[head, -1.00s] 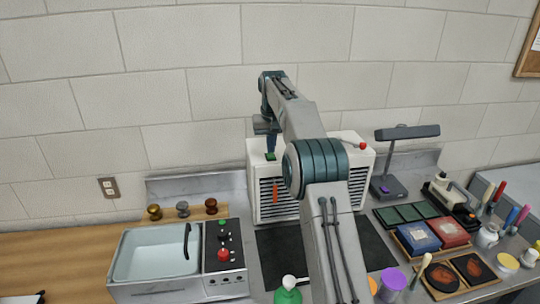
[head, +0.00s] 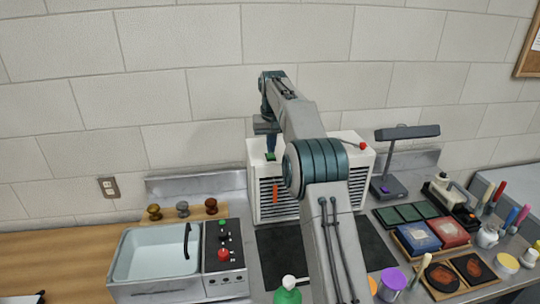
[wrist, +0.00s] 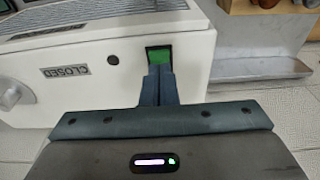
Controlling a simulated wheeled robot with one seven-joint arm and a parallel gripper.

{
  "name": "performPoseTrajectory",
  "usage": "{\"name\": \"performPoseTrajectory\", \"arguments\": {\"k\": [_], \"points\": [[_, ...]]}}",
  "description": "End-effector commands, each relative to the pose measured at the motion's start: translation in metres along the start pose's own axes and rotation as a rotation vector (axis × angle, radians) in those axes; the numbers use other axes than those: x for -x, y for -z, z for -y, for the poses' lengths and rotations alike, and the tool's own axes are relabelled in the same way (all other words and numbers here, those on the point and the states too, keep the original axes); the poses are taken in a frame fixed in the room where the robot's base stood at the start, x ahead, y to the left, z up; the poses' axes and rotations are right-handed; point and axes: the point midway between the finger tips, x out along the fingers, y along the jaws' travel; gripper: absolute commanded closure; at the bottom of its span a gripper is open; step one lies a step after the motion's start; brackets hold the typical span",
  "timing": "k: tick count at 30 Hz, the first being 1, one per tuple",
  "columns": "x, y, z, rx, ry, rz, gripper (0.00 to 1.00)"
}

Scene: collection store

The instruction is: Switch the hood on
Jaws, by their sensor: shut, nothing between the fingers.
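The hood (head: 312,146) is a white box with dark slatted vents, standing against the wall in the head view. A green switch (head: 270,156) in a dark frame is on its top at the left. In the wrist view the green switch (wrist: 160,57) sits in the hood's white surface (wrist: 110,70), beside a plate reading "CLOSED". My gripper (wrist: 159,70) is shut and empty, its fingertips at the near edge of the switch and covering part of it. I cannot tell whether they touch. In the head view my gripper (head: 271,148) points down just above the switch.
A red knob (head: 363,146) is on the hood's right top. A sink unit (head: 160,286) with a black control panel (head: 223,245) stands at the left. A desk lamp (head: 407,133) and several trays stand at the right. A dark mat (head: 280,245) lies before the hood.

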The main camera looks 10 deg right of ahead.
Motion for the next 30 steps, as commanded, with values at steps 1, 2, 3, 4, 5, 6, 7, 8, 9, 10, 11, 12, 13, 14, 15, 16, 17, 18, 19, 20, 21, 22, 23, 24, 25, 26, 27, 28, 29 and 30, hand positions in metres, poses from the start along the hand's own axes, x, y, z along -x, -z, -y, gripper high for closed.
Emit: {"name": "performPoseTrajectory", "arguments": {"k": [1, 2, 3, 4, 5, 6, 7, 8, 9, 10, 11, 12, 13, 14, 15, 16, 17, 18, 19, 20, 21, 22, 23, 24, 25, 26, 27, 28, 29, 30], "points": [[-0.001, 0.0, 0.0, 0.0, 0.0, 0.0, 1.0], [-0.001, 0.0, 0.0, 0.0, 0.0, 0.0, 1.0], [-0.002, 0.0, 0.0, 0.0, 0.0, 0.0, 1.0], [-0.002, 0.0, 0.0, 0.0, 0.0, 0.0, 1.0], [-0.003, -0.001, 0.0, 0.0, 0.0, 0.0, 1.0], [-0.003, -0.001, 0.0, 0.0, 0.0, 0.0, 1.0], [-0.004, -0.001, 0.0, 0.0, 0.0, 0.001, 1.0], [-0.004, -0.001, 0.0, 0.0, 0.0, 0.001, 1.0], [-0.005, -0.001, 0.0, 0.0, 0.0, 0.001, 1.0], [-0.005, -0.001, 0.0, 0.0, 0.0, 0.001, 1.0], [-0.006, -0.001, 0.0, 0.0, 0.0, 0.001, 1.0], [-0.006, -0.001, 0.0, 0.0, 0.0, 0.0, 1.0], [-0.007, -0.001, 0.0, 0.0, 0.0, 0.0, 1.0], [-0.007, -0.001, 0.0, 0.0, 0.0, 0.0, 1.0], [-0.008, -0.001, 0.0, 0.0, 0.0, 0.0, 1.0], [-0.008, -0.001, 0.0, 0.0, 0.0, 0.0, 1.0], [-0.009, -0.001, 0.0, 0.0, 0.0, 0.0, 1.0], [-0.009, -0.001, 0.0, 0.0, 0.0, 0.0, 1.0], [-0.009, -0.001, 0.0, 0.0, 0.0, 0.0, 1.0], [-0.01, -0.002, 0.0, 0.0, 0.0, 0.0, 1.0], [-0.011, -0.002, 0.0, 0.0, 0.0, 0.0, 1.0], [-0.011, -0.002, 0.0, 0.0, 0.0, 0.0, 1.0], [-0.011, -0.002, 0.0, 0.0, 0.0, 0.0, 1.0], [-0.012, -0.002, 0.0, 0.0, 0.0, 0.0, 1.0], [-0.012, -0.002, 0.0, 0.0, 0.0, 0.0, 1.0], [-0.013, -0.002, 0.0, 0.0, 0.0, 0.0, 1.0], [-0.013, -0.002, 0.0, 0.0, 0.0, -0.001, 1.0], [-0.014, -0.002, 0.0, 0.0, 0.0, -0.001, 1.0], [-0.014, -0.002, 0.0, 0.0, 0.0, -0.001, 1.0], [-0.015, -0.002, 0.0, 0.0, 0.0, -0.001, 1.0]]}}
